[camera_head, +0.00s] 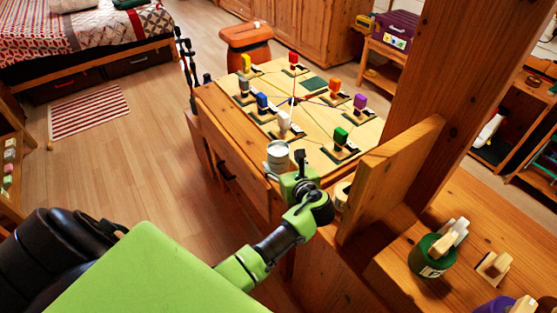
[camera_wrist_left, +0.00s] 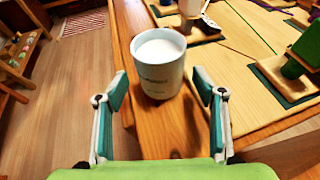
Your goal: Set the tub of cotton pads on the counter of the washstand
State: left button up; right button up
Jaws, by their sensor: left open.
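The tub of cotton pads (camera_head: 278,158) looks like a pale cylinder with a white top. It stands upright near the front edge of the wooden desk (camera_head: 222,112). In the left wrist view the tub (camera_wrist_left: 160,74) is straight ahead, with faint lettering on its side. My left gripper (camera_head: 292,174) is open just on the near side of the tub. Its two fingers (camera_wrist_left: 160,90) spread left and right of the tub's lower part, with gaps at both sides. I cannot make out the washstand for certain. My right gripper is not in view.
A board with several coloured pieces (camera_head: 318,92) covers much of the desk behind the tub. A wooden panel (camera_head: 388,175) and thick post stand close to the right of my gripper. A green pot (camera_head: 430,262) sits on wood at lower right.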

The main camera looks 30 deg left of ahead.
pick_arm(q)
jog(key=x, duration=0.4)
jog(key=shift+w+a, duration=0.25)
jog(key=shift+w, duration=0.05)
jog(key=shift+c, duration=0.5)
jog(key=c, duration=1.4)
